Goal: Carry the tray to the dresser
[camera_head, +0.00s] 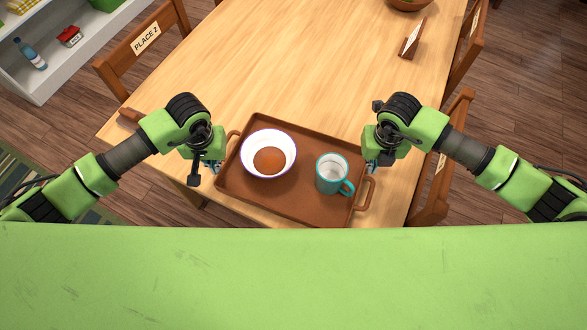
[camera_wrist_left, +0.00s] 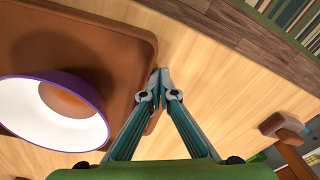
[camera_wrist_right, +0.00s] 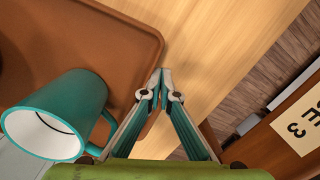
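The brown tray (camera_head: 306,198) lies on the wooden table near its front edge. On it are a white bowl with a purple rim (camera_head: 268,153), brown inside, and a teal mug (camera_head: 331,174). My left gripper (camera_head: 214,166) is at the tray's left side; its fingertips (camera_wrist_left: 162,75) come together beside the tray edge. My right gripper (camera_head: 372,167) is at the right side; its fingertips (camera_wrist_right: 160,75) also meet beside the edge near a corner. No tray handle shows between the fingers in either wrist view. Whether the fingers touch the tray, I cannot tell. No dresser is recognisable.
The wooden table (camera_head: 290,60) is mostly clear beyond the tray. A white shelf unit (camera_head: 45,85) stands at the upper left.

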